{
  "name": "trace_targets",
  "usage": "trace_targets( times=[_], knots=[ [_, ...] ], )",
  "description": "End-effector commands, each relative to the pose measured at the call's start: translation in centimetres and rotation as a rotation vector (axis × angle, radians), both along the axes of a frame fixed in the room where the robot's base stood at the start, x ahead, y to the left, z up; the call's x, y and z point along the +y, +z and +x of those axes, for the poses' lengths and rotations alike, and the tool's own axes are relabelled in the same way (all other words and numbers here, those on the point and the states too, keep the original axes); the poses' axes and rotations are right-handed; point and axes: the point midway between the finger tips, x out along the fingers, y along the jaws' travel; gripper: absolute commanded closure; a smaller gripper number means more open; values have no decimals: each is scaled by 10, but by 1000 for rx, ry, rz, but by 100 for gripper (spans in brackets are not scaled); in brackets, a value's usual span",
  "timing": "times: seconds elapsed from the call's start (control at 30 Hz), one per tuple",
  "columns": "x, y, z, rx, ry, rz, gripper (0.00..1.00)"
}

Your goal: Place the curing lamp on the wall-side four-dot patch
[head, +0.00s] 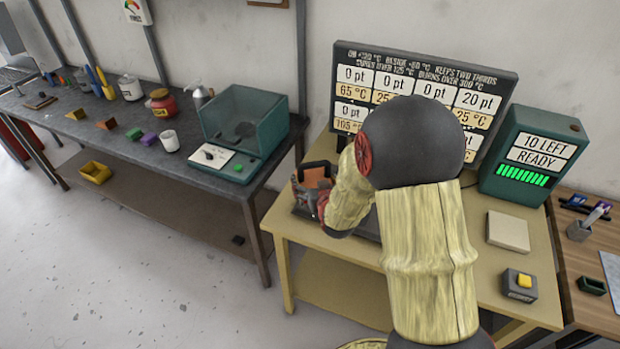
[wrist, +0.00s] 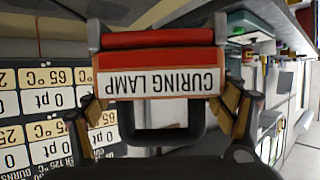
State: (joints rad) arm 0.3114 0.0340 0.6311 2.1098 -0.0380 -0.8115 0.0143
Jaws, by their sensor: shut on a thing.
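The curing lamp (wrist: 160,62) fills the top middle of the wrist view, with a red and orange body, an upside-down white label reading CURING LAMP and a dark handle loop. My gripper (wrist: 162,108) is shut on it, with tan-padded fingers on both sides. In the head view the lamp (head: 317,174) shows as an orange and dark shape at the left end of the tan table, and my gripper (head: 312,197) is partly hidden by my arm. I cannot tell whether the lamp touches the surface below. No four-dot patch can be made out in either view.
A score board (head: 480,70) stands at the table's back, partly behind my arm. A teal READY box (head: 515,175), a beige pad (head: 508,231) and a yellow-button box (head: 518,284) are on the tan table (head: 470,285). A grey bench (head: 120,145) with a teal-sided chamber (head: 250,120) stands left.

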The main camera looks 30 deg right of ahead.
Motion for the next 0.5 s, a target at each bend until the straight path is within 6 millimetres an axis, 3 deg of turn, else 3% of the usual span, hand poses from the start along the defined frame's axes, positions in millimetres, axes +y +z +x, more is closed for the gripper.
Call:
trace_targets(
  times=[0.2, 0.5],
  knots=[
    [8, 20, -37, -5, -1, -2, 70],
    [15, 30, -62, -4, 0, -1, 70]
  ],
)
